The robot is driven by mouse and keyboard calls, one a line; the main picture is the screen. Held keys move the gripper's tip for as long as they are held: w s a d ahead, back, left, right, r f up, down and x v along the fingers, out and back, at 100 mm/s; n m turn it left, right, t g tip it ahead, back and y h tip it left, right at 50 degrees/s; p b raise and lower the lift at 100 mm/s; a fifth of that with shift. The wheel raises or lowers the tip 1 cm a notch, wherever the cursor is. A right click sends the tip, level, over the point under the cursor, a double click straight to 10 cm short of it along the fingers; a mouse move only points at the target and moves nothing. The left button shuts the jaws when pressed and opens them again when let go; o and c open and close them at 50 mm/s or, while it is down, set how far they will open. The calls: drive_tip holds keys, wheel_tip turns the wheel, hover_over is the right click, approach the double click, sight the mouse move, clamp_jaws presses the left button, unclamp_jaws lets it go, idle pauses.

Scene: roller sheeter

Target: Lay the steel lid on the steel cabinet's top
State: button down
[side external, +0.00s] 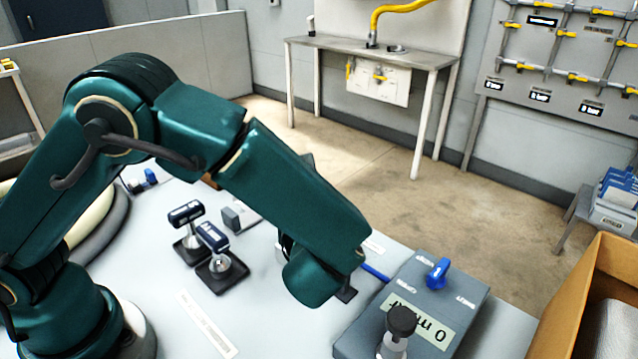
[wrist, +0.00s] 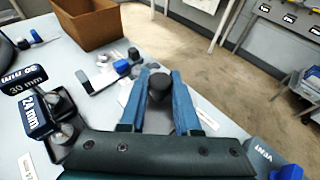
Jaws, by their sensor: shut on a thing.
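My gripper (wrist: 160,78) shows in the wrist view with two blue fingers. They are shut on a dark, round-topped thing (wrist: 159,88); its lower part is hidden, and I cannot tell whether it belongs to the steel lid. In the side view my arm's end hides most of the gripper, left of a grey box with a blue knob (side external: 437,272). I cannot make out a plain steel lid or a steel cabinet in either view.
Two dark stands marked 24 mm (wrist: 40,115) and 30 mm (wrist: 28,82) stand to the left. A brown box (wrist: 88,22) is at the back. A black-topped metal piece (side external: 400,325) is by the grey box. An orange-brown carton (side external: 585,290) is at the right.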

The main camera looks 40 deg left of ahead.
drive_tip(key=shift+w+d+f, duration=0.1)
drive_tip(key=shift+d+f, duration=0.2)
drive_tip(key=shift+d, duration=0.05)
drive_tip(key=shift+f, duration=1.7)
drive_tip(key=shift+f, duration=0.1)
drive_tip(key=c, duration=0.6)
unclamp_jaws()
drive_tip(key=shift+f, duration=0.1)
drive_tip(key=shift+o, duration=0.4)
drive_tip(key=shift+v, duration=2.55)
